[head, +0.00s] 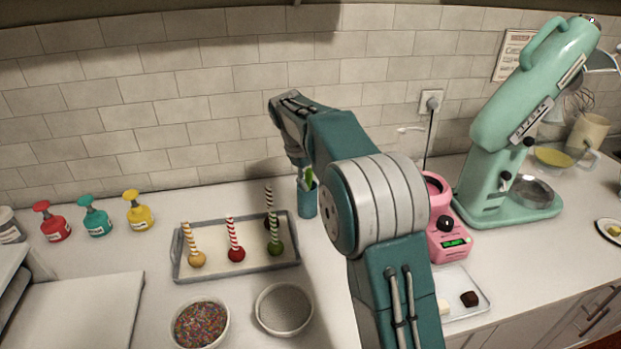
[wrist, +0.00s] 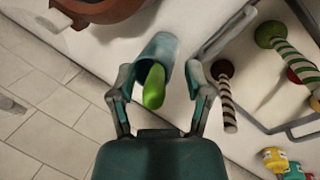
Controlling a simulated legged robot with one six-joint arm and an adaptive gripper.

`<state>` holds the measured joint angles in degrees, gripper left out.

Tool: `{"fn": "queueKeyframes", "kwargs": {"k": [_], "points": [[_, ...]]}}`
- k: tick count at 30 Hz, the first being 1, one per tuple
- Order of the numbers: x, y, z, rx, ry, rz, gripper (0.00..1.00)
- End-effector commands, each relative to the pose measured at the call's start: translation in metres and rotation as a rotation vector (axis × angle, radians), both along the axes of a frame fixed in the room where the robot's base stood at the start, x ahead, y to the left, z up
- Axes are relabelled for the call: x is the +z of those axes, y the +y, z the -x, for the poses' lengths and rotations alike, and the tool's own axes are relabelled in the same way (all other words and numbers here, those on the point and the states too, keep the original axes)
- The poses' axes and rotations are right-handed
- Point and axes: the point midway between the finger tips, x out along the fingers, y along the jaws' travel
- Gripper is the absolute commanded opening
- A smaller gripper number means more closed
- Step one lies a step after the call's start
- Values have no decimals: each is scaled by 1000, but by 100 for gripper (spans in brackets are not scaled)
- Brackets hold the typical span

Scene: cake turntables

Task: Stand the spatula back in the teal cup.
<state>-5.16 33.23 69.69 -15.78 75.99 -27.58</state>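The teal cup (head: 307,203) stands upright on the counter by the wall, right of the cake-pop tray. It also shows in the wrist view (wrist: 160,48). The spatula's green head (wrist: 154,86) sticks out of the cup's mouth, and a bit of green shows above the rim in the head view (head: 309,177). The rest of the spatula is hidden. My gripper (wrist: 163,75) is open, its two fingers spread on either side of the green head and close to the cup's rim. A gap shows between each finger and the spatula. In the head view my arm hides the fingers.
The tray (head: 188,276) holds several cake pops; a dark one (wrist: 224,72) is close to my gripper's right finger. A pink appliance (head: 453,240) and a mint mixer (head: 497,195) stand at right. Two bowls (head: 283,310) sit in front. The tiled wall is close behind the cup.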

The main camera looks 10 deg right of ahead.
Motion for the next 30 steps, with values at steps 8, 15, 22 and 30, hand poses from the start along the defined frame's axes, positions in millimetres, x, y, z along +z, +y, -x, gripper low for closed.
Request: {"fn": "queueKeyframes", "kwargs": {"k": [8, 15, 22, 30], "points": [[12, 4, -1, 1, -4, -1, 64], [57, 17, 1, 1, -4, -1, 64], [98, 28, 3, 2, -2, 0, 64], [114, 33, 4, 1, 1, 1, 64]]}}
